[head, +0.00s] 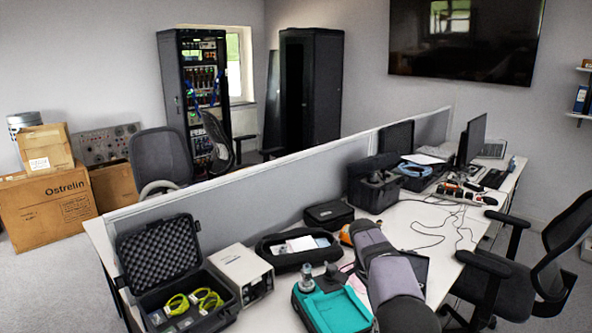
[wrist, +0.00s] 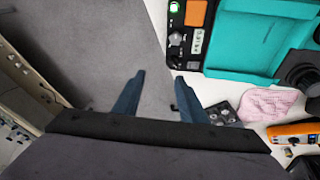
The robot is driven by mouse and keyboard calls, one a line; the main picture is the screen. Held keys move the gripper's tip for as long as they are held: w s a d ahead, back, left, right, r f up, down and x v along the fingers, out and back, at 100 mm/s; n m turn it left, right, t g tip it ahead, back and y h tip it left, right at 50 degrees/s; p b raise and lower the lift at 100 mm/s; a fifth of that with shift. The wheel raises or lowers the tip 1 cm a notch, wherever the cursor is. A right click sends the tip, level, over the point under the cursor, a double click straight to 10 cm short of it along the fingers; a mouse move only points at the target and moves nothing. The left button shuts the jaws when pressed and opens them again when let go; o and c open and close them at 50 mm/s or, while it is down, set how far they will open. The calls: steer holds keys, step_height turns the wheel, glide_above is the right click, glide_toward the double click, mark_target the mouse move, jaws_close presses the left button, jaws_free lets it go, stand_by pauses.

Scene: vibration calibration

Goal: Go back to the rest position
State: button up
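In the wrist view my gripper (wrist: 158,75) shows two blue fingers standing apart, with nothing between them. Behind them is a plain grey surface, and the white desk edge lies just to their right. In the head view part of my arm crosses over the desk at the lower right centre, and the fingers cannot be made out there. A teal device (head: 333,304) stands on the desk left of my arm. It also shows in the wrist view (wrist: 262,40), up and right of the fingers and apart from them.
The desk (head: 282,310) holds an open foam-lined case (head: 155,258), a grey box (head: 242,270), a black pouch (head: 298,262) and a black case (head: 372,187). A pink cloth (wrist: 268,103) and orange tool (wrist: 292,131) lie near the teal device. A partition (head: 280,180) runs behind.

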steer(key=s+a+n+y, duration=0.1)
steer(key=s+n, duration=0.4)
steer(key=s, duration=0.6)
steer(key=s+a+f+n+y, duration=0.1)
steer(key=s+a+n, duration=0.3)
steer(key=s, duration=0.7)
steer(key=s+a+f+n+y, duration=0.1)
steer(key=s+a+n, duration=0.2)
steer(key=s, duration=0.7)
steer(key=n, duration=0.2)
steer(key=shift+s+f+n+t, duration=0.2)
steer(key=shift+s+n+t, duration=0.2)
steer(key=shift+f, duration=0.15)
step_height(320, 180, down, 16)
steer(key=b, duration=1.6)
